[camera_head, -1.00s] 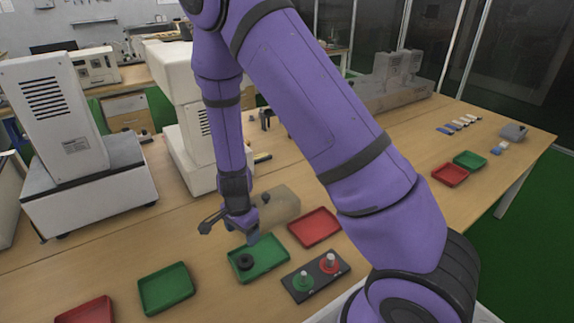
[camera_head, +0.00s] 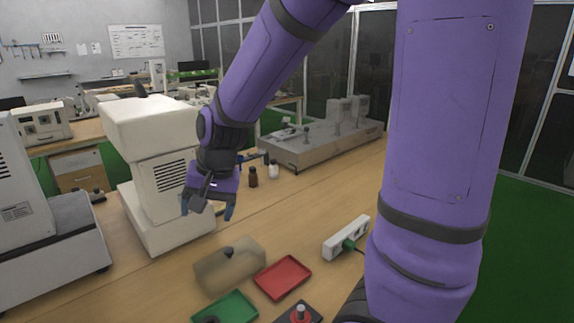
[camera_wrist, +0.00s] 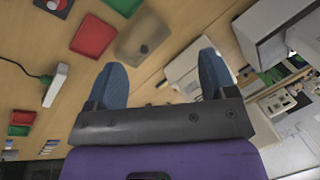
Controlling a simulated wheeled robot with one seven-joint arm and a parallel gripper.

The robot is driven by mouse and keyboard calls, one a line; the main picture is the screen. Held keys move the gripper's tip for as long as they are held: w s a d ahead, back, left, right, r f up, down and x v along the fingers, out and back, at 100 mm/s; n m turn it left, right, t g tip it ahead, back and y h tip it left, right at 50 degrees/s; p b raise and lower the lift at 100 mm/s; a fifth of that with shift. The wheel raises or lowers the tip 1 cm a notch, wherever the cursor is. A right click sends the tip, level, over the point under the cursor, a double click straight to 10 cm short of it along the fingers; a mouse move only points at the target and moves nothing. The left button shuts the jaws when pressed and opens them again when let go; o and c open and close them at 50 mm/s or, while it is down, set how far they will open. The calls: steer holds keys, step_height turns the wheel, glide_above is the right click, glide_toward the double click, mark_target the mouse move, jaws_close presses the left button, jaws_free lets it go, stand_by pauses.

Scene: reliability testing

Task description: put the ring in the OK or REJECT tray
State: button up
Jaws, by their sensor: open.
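The black ring (camera_head: 210,319) lies in the green tray (camera_head: 238,303), cut by the bottom edge of the head view. The red tray (camera_head: 282,277) beside it looks empty. My gripper (camera_head: 207,209) is open and empty, high above the table and apart from the trays, in front of the white machine. In the wrist view my gripper's two blue fingers (camera_wrist: 160,65) stand wide apart with nothing between them. The red tray (camera_wrist: 93,36) and part of the green tray (camera_wrist: 123,4) show there too; the ring does not.
A beige block with a dark knob (camera_head: 229,265) stands behind the trays. A button panel (camera_head: 301,315) and a white power strip (camera_head: 346,238) are to the right. A white machine (camera_head: 165,160) and small bottles (camera_head: 253,177) stand near my gripper.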

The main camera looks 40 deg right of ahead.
steer(key=s+d+r+n+t+h, duration=0.1)
steer(key=s+d+r+n, duration=0.2)
steer(key=s+r, duration=0.3)
steer(key=s+d+r+n+t+h, duration=0.1)
steer(key=s+d+r+n, duration=0.2)
steer(key=s+r, duration=0.4)
steer(key=s, duration=0.4)
steer(key=shift+s+r+t, duration=0.15)
steer(key=shift+t, duration=0.15)
